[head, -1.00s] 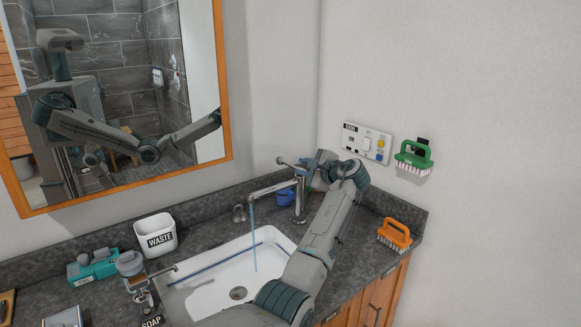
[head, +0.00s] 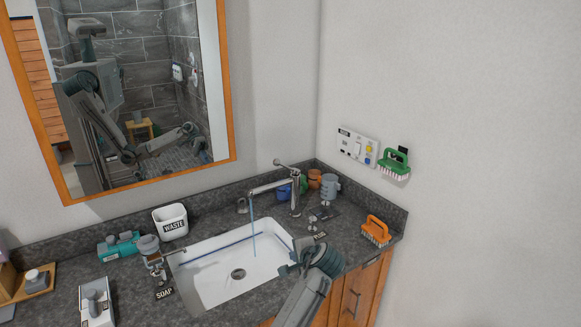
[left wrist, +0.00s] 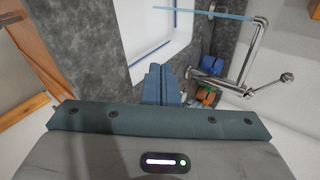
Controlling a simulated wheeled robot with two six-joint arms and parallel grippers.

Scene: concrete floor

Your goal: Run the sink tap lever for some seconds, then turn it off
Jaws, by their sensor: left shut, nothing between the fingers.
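The chrome tap (head: 295,196) stands behind the right end of the white sink (head: 215,283). Its lever (head: 287,164) sticks up and to the left from the top. A thin blue water stream (head: 253,228) falls from the spout into the basin. In the left wrist view the tap (left wrist: 247,66) is upper right, with the lever (left wrist: 270,84) beside it and the water (left wrist: 200,12) at the top. My left gripper (head: 288,270) is over the sink's front right edge, apart from the tap. Its fingers (left wrist: 160,82) are shut and empty. My right gripper is not in view.
Several cups (head: 328,184) stand behind and right of the tap. An orange brush (head: 376,231) is on the right counter; a green brush (head: 394,163) hangs by a wall panel (head: 356,146). A waste bin (head: 170,221) and soap dispenser (head: 152,255) are left. A mirror (head: 130,95) hangs above.

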